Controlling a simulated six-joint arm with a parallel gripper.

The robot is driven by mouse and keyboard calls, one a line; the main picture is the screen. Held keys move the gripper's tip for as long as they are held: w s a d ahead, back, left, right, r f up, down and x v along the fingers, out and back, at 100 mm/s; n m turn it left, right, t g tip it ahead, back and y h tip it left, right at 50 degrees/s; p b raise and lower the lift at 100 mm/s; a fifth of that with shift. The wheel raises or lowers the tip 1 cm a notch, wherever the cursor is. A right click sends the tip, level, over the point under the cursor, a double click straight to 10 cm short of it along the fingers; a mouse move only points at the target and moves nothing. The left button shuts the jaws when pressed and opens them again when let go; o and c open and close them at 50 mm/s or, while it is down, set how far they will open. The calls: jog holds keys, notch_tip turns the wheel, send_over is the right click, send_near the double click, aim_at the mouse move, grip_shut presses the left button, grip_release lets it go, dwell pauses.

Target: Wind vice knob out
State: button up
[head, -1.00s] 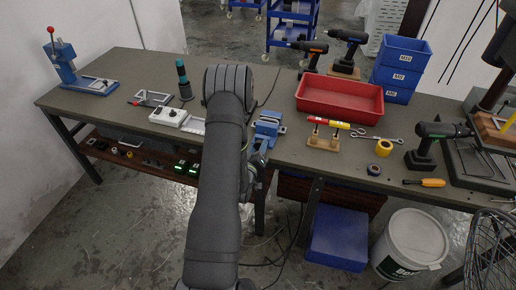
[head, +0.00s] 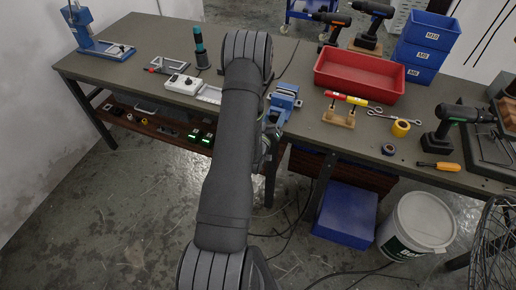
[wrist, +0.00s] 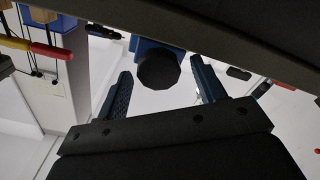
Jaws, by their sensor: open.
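The blue vice (head: 284,102) sits at the front edge of the bench, just right of my arm in the head view. In the wrist view, part of its blue body (wrist: 147,46) shows, with the dark round vice knob (wrist: 158,70) facing me. My gripper (wrist: 161,69) is open, one ridged finger on each side of the knob. Clear gaps show between the knob and both fingers, and the knob appears near the level of the fingertips. In the head view, my arm hides most of the gripper and the knob.
A small wooden stand with red and yellow handles (head: 345,100) stands right of the vice. A red tray (head: 359,91) lies behind it. A white box with a knob (head: 184,84) lies left of my arm. A blue bin (head: 345,214) is on the floor below.

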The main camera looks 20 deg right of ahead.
jog(key=m, duration=0.6)
jog(key=shift+s, duration=0.1)
jog(key=v, duration=1.9)
jog(key=shift+a+f, duration=0.1)
jog(key=shift+a, duration=0.05)
jog(key=x, duration=1.8)
jog(key=shift+d+f, duration=0.2)
jog(key=shift+d, duration=0.1)
jog(key=c, duration=0.9)
